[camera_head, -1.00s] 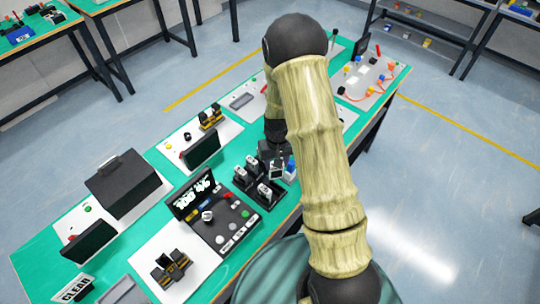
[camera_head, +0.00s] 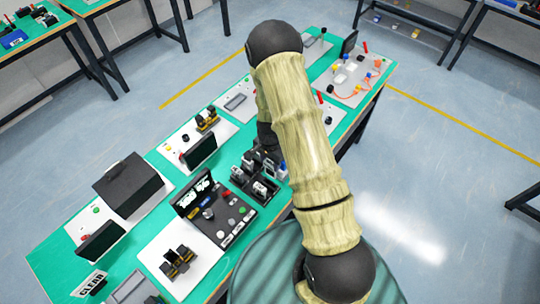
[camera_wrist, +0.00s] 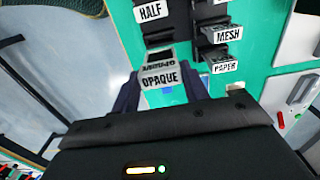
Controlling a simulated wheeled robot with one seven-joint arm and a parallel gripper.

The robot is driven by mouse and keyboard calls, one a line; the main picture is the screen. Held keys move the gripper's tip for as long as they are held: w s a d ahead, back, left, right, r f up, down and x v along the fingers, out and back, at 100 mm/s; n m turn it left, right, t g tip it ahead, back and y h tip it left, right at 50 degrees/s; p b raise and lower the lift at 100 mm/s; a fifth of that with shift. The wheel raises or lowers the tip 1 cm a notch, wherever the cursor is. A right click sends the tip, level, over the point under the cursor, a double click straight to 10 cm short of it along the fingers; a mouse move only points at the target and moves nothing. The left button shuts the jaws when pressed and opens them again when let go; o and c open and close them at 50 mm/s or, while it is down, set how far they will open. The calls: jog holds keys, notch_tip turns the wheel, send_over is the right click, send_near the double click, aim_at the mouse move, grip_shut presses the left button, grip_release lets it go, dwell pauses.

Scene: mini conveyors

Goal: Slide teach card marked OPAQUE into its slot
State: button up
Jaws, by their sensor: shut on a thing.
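The card marked OPAQUE (camera_wrist: 159,79) is between the fingers of my gripper (camera_wrist: 163,92) in the wrist view, its label facing the camera. My gripper is shut on it. A dark card rack (camera_head: 237,181) stands on the green table, and my gripper is just behind it in the head view, mostly hidden by my arm. In the wrist view, cards marked HALF (camera_wrist: 150,12), MESH (camera_wrist: 228,34) and PAPER (camera_wrist: 225,68) stand in dark slots beyond the held card. Whether the OPAQUE card touches a slot cannot be told.
A black control panel (camera_head: 222,212) with knobs and a lit screen is beside the rack. A sign marked CLEAR (camera_head: 89,284), a black box (camera_head: 128,183) and small conveyor stations also stand on the green table (camera_head: 52,262). Floor is open to the right.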

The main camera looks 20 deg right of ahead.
aim_at(270, 174)
jog(key=shift+f+b, duration=0.15)
jog(key=shift+b, duration=0.15)
jog(key=shift+f+b, duration=1.8)
jog(key=shift+f, duration=0.5)
jog(key=shift+f+b, duration=1.65)
jog(key=shift+f, duration=0.35)
jog(key=o, duration=1.1)
notch_tip(270, 174, up, 18)
jog(key=b, duration=0.3)
jog(key=shift+f, duration=0.25)
